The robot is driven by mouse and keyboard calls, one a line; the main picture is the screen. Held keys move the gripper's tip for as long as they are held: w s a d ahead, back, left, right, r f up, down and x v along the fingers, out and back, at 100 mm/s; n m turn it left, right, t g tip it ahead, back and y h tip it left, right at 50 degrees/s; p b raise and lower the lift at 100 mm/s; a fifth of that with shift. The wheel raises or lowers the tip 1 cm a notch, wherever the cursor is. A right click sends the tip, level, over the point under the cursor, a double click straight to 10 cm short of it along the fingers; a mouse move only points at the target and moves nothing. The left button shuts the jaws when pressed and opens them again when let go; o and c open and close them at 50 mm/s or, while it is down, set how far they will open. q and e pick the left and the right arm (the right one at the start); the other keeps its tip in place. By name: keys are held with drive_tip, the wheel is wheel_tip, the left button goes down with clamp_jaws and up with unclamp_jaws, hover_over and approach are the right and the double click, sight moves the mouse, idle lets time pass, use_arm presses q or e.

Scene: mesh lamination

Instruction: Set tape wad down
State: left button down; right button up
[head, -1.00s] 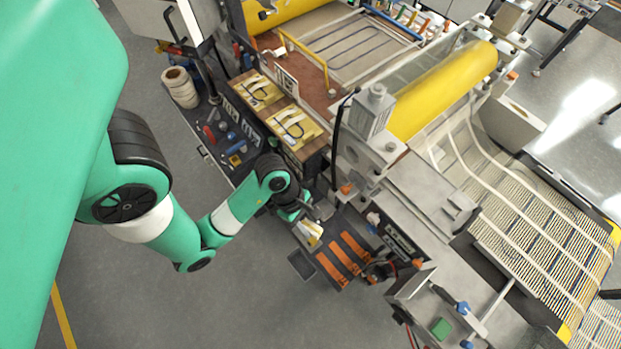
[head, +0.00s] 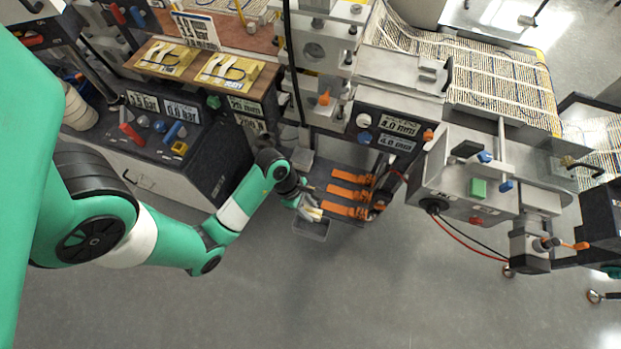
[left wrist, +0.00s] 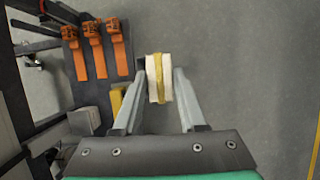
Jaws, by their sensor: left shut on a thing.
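My left gripper (head: 307,207) is beside the low shelf of the machine in the head view. Its fingers are shut on a cream tape wad with a yellow band. The tape wad (left wrist: 159,84) shows clearly between the two fingertips in the left wrist view, above grey floor. In the head view the wad is small and partly hidden by the gripper. My right gripper is not in view.
Several orange straps (head: 347,194) lie on the dark shelf right of the gripper; they also show in the left wrist view (left wrist: 95,48). A yellow strip (left wrist: 116,101) is close to the left finger. A dark control cabinet (head: 150,178) stands left. Open floor lies in front.

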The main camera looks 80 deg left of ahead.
use_arm(q)
drive_tip(key=b, duration=1.7)
hover_over(320, 232)
drive_tip(key=s+a, duration=0.1)
wheel_tip(320, 232, down, 20)
drive_tip(key=f+b, duration=0.9)
drive_tip(key=f, duration=0.5)
drive_tip(key=shift+s+f, duration=0.15)
drive_tip(key=shift+s, duration=0.05)
wheel_tip(320, 232, down, 4)
drive_tip(key=b, duration=0.3)
drive_tip(key=c, duration=0.7)
unclamp_jaws()
drive_tip(key=shift+c, duration=0.2)
